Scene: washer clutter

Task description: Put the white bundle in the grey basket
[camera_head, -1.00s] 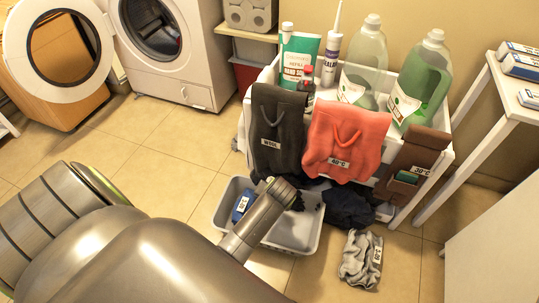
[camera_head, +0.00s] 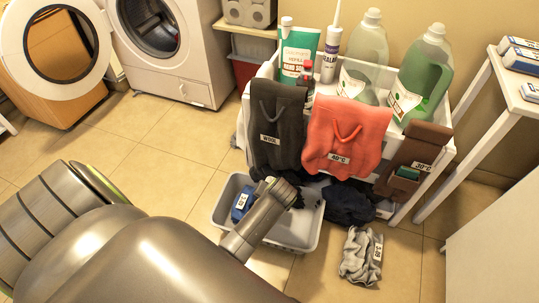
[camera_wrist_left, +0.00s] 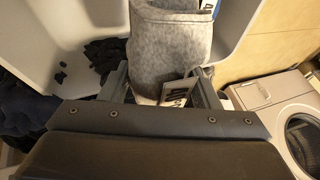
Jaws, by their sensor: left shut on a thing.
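The white bundle (camera_wrist_left: 170,45), a pale, heathered cloth with a white label at its lower end, is between the fingers of my left gripper (camera_wrist_left: 165,88) in the left wrist view. The gripper is shut on it. In the head view my arm hides the bundle and the fingertips. The grey basket (camera_head: 305,236) stands on the floor under the end of my left arm. In the wrist view its pale wall (camera_wrist_left: 240,25) and dark cloth (camera_wrist_left: 103,55) inside show around the bundle. Contact between bundle and basket cannot be told. My right gripper is out of view.
A blue item (camera_head: 242,204) lies in the basket. A grey striped bundle (camera_head: 361,256) and a dark cloth pile (camera_head: 350,203) lie on the floor to the right. A white trolley (camera_head: 398,209) with hanging bags and bottles stands behind. Floor at left is clear.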

